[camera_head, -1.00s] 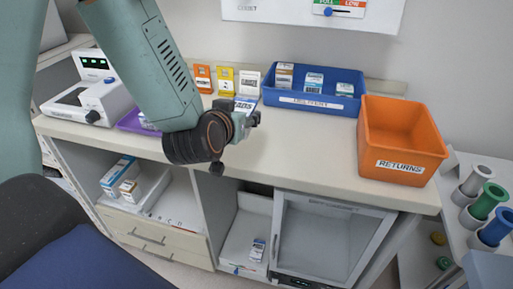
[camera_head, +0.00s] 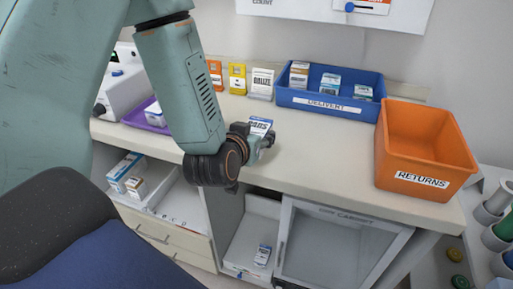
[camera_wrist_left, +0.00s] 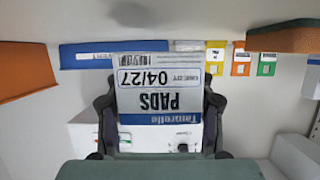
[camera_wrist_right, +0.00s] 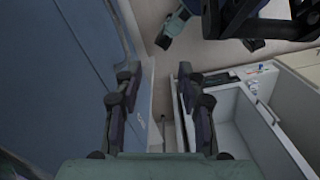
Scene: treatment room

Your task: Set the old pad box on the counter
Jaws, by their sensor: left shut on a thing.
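The pad box (camera_wrist_left: 158,95), white with a blue band, reads "PADS" and "04/27" in the left wrist view. My left gripper (camera_head: 266,140) is shut on it, with a finger at each side. In the head view the box (camera_head: 260,127) shows upright at the gripper, in front of the counter's (camera_head: 310,143) middle. I cannot tell whether its base touches the counter top. My right gripper (camera_wrist_right: 158,100) shows in the right wrist view with its fingers apart and nothing between them.
A blue delivery bin (camera_head: 330,104) with several boxes stands at the counter's back. An orange returns bin (camera_head: 425,150) stands at the right end. Orange, yellow and white cards (camera_head: 237,80) stand along the wall. A purple tray (camera_head: 140,116) is at the left. The counter's middle is clear.

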